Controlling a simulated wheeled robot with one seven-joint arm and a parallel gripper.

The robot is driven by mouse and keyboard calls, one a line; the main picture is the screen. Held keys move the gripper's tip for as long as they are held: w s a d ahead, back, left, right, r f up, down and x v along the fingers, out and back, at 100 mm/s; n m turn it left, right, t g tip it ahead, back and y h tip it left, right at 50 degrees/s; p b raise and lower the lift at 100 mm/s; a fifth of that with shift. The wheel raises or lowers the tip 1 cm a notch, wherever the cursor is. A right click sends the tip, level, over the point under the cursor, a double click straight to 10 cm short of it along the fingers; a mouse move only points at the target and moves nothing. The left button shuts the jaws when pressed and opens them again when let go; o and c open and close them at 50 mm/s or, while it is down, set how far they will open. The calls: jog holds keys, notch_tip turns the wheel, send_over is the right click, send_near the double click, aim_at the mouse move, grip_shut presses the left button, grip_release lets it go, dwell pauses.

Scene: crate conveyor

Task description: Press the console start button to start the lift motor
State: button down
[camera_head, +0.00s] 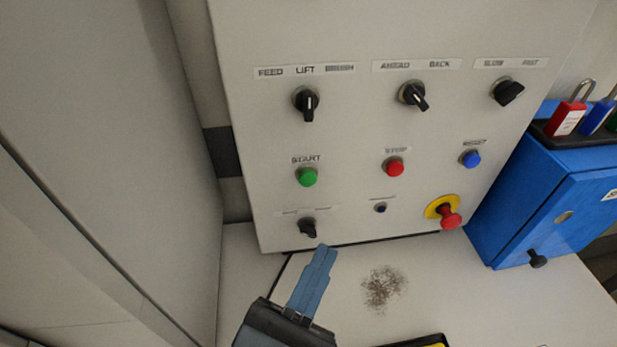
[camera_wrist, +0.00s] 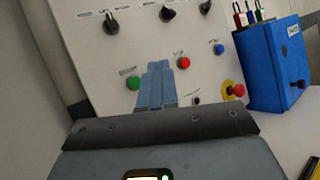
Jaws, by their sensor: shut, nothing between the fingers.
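The green START button (camera_head: 307,177) sits on the left of a light grey console panel (camera_head: 350,130). It also shows in the wrist view (camera_wrist: 133,82), just left of my fingertips. My gripper (camera_head: 325,250) is shut and empty, with its blue fingers together. In the head view its tips are below the START button and close to the small black knob under it. The tips appear apart from the button. The FEED/LIFT/BRUSH selector (camera_head: 306,103) is above START, and its white mark points about straight up, towards LIFT.
Right of START are a red STOP button (camera_head: 395,167) and a blue button (camera_head: 470,159). A red emergency mushroom (camera_head: 449,217) on a yellow ring is lower right. A blue box (camera_head: 530,205) with padlocks (camera_head: 568,118) stands at right. A grey wall or cabinet (camera_head: 110,130) is close at left.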

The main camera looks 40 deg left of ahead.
aim_at(308, 179)
jog(key=shift+a, duration=0.1)
jog(key=w+a+b, duration=0.1)
jog(key=w+a, duration=0.4)
jog(key=a, duration=0.1)
jog(key=shift+w+a+b, duration=0.25)
jog(key=shift+w+b, duration=0.1)
jog(key=shift+b, duration=0.05)
jog(key=shift+w+a+b, duration=0.1)
jog(key=shift+w+b, duration=0.05)
jog(key=shift+b, duration=0.2)
dwell(1.7)
jog(key=shift+w+a, duration=0.1)
jog(key=shift+a, duration=0.1)
jog(key=shift+w+a+b, duration=0.3)
jog(key=shift+b, duration=0.3)
dwell(0.6)
dwell(0.4)
jog(key=shift+s+d, duration=0.55)
jog(key=shift+d, duration=0.05)
